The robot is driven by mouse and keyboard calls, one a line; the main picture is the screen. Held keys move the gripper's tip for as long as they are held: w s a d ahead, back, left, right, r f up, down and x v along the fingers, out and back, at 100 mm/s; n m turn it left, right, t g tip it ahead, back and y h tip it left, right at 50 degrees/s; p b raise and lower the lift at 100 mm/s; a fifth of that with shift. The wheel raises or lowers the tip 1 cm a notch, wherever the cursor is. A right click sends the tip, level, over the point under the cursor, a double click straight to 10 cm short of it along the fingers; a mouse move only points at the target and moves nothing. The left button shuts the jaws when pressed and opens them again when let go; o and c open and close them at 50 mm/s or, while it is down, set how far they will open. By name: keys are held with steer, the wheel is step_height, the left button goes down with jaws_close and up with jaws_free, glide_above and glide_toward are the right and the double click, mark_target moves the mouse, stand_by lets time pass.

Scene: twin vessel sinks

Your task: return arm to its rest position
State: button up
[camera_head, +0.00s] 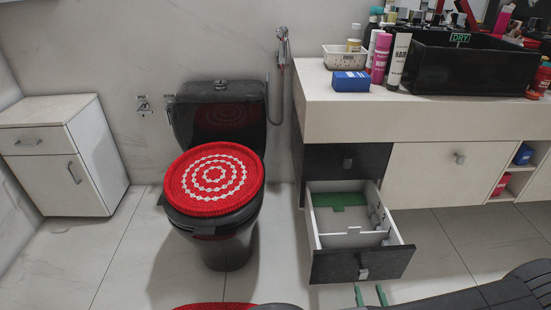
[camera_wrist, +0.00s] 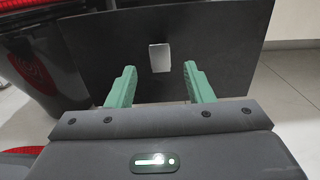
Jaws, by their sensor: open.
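My gripper (camera_head: 370,295) shows at the bottom of the head view, its two green fingertips just in front of the open drawer (camera_head: 362,264). In the wrist view my gripper (camera_wrist: 160,85) has its green fingers spread apart with nothing between them. The dark drawer front (camera_wrist: 215,50) with its pale handle (camera_wrist: 160,58) lies beyond the fingers. I cannot tell the exact gap to it. My dark arm runs in from the lower right of the head view.
The pulled-out drawer juts from below the counter (camera_head: 440,116). A black toilet (camera_head: 228,250) with a red and white lid cover (camera_head: 190,180) stands left of it. A white cabinet (camera_head: 55,160) stands at far left. Floor (camera_head: 110,270) is clear between cabinet and toilet.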

mark_target(363, 275)
steer(key=w+b, duration=0.1)
steer(key=w, duration=0.6)
steer(key=shift+w+a, duration=0.1)
steer(key=shift+w, duration=0.2)
